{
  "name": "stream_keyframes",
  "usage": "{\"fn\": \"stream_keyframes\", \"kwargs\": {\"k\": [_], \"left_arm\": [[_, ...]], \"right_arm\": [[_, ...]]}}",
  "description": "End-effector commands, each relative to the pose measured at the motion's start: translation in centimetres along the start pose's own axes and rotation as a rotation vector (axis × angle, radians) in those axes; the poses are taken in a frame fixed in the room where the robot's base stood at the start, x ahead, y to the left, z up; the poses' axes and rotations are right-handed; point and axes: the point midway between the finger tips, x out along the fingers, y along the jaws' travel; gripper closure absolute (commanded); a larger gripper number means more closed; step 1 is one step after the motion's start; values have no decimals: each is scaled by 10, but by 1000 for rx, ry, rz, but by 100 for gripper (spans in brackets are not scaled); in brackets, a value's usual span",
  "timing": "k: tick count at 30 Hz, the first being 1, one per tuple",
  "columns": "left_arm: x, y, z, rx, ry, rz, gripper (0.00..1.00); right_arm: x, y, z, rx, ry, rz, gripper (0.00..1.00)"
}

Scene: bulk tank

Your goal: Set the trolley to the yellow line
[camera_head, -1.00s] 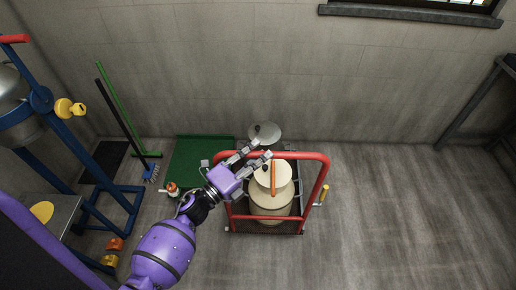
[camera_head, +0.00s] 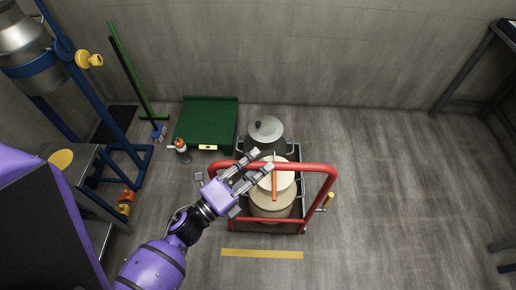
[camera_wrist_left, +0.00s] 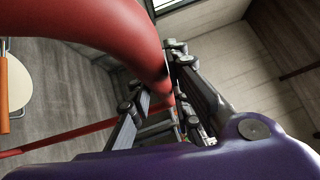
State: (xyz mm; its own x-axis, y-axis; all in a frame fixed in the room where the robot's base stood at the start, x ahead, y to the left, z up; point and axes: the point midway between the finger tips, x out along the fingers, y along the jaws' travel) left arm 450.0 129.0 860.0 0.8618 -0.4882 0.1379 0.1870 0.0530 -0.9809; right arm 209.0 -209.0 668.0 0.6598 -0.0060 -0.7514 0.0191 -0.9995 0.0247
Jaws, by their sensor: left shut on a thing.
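The trolley has a red tubular handle (camera_head: 318,168) and a dark base carrying a cream pot (camera_head: 270,202) and a grey-lidded pot (camera_head: 265,130). The yellow line (camera_head: 262,254) is a short strip on the floor in front of the trolley, with a strip of bare floor between. My left gripper (camera_head: 248,172) is shut on the red handle near its top left corner. In the left wrist view the fingers (camera_wrist_left: 160,100) are around the thick red bar (camera_wrist_left: 120,40). My right gripper is out of view.
A green platform (camera_head: 207,122) stands behind left of the trolley, with a small orange-topped item (camera_head: 181,150) at its front corner. A blue frame (camera_head: 110,110) with a metal vessel stands at the left.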

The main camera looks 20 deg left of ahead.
Motion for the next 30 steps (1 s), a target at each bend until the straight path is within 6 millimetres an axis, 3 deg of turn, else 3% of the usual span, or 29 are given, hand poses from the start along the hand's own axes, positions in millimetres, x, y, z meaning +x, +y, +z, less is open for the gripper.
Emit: {"fn": "stream_keyframes", "kwargs": {"k": [6, 12, 30], "left_arm": [[-32, -7, -33, -1, 2, 3, 100], [-49, -13, -50, 1, 2, 2, 100], [-57, -16, -59, 2, 3, -1, 100]], "right_arm": [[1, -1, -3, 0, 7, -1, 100], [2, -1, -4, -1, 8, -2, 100], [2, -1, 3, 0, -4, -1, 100]]}}
